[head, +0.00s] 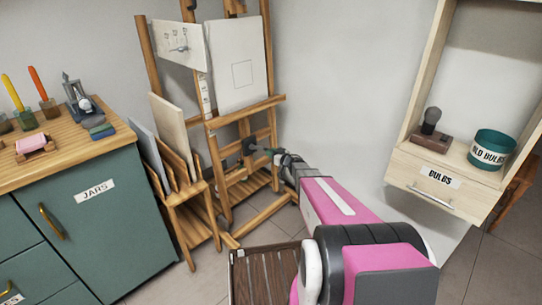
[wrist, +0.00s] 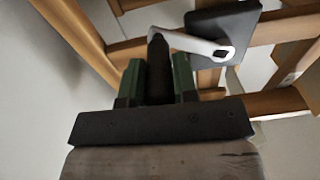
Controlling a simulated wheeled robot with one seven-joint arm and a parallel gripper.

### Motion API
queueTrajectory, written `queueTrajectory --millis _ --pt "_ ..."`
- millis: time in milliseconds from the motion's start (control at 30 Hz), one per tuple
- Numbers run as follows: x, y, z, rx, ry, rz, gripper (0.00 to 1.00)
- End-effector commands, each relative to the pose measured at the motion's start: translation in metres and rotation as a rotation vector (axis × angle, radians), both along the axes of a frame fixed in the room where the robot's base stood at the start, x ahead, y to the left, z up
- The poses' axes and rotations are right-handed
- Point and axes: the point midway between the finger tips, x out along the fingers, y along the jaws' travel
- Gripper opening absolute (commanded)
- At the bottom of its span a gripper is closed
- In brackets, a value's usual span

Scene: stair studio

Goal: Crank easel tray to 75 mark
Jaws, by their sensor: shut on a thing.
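The wooden easel (head: 272,62) stands against the back wall in the head view, with a white canvas (head: 238,62) on its tray (head: 245,111). A small scale strip (head: 205,95) is on its left upright; its marks are too small to read. In the wrist view, the crank's pale metal arm (wrist: 190,42) runs from a dark plate (wrist: 232,28) to a dark handle (wrist: 160,70). My gripper (wrist: 160,80), with green fingers, is shut on this handle, one finger on each side. In the head view my gripper (head: 272,154) reaches the easel's lower part, and the crank is mostly hidden.
A green cabinet (head: 105,225) labelled JARS stands at the left, and a wooden rack (head: 177,205) with panels is beside the easel. At right is a shelf with a BULBS drawer (head: 440,185) and a teal tin (head: 491,148). A dark wooden surface (head: 262,275) is at the lower middle.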

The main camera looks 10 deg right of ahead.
Motion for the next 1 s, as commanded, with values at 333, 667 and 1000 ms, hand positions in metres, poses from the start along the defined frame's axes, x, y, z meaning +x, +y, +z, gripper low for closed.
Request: queueTrajectory --millis 333,667,1000 --pt "0.008 -0.007 0.028 -0.252 -0.185 0.028 0.00" --pt "0.010 -0.006 0.056 -0.505 -0.370 0.055 0.00" --pt "0.007 0.002 0.084 -0.764 -0.559 0.082 0.00"
